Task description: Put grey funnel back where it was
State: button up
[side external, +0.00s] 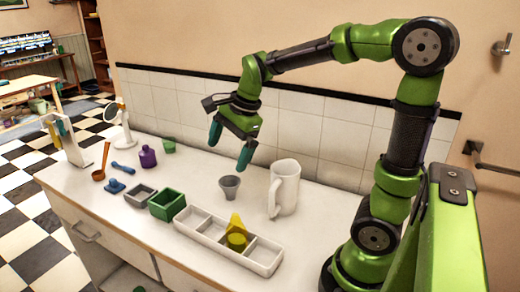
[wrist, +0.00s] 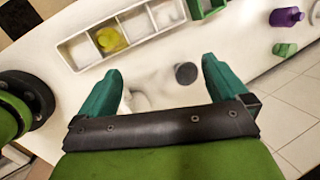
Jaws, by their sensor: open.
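The grey funnel (side external: 230,187) stands on the white counter, left of the white pitcher (side external: 285,190). It looks like a small tapered cup with its wide rim up. My gripper (side external: 230,146) is open and empty above the counter, higher than the funnel and apart from it. In the wrist view, a round dark grey shape (wrist: 186,73), which seems to be the funnel, lies between the open fingers of my gripper (wrist: 160,68), nearer the right finger. The pale pitcher shows there only faintly, partly hidden by my gripper.
A white compartment tray (side external: 269,265) holds yellow items (side external: 237,235) near the front edge. Left of it are a green box (side external: 166,206), a grey box (side external: 140,196), a purple bottle (side external: 148,157) and a green cup (side external: 169,146). A tiled wall bounds the back.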

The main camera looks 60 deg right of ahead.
jog(key=s+a+r+n+t, duration=0.1)
jog(key=s+a+n+t, duration=0.2)
jog(key=s+a+n, duration=0.5)
jog(key=shift+s+r+n+y, duration=0.3)
jog(key=shift+s+n, duration=1.6)
jog(key=shift+n, duration=2.5)
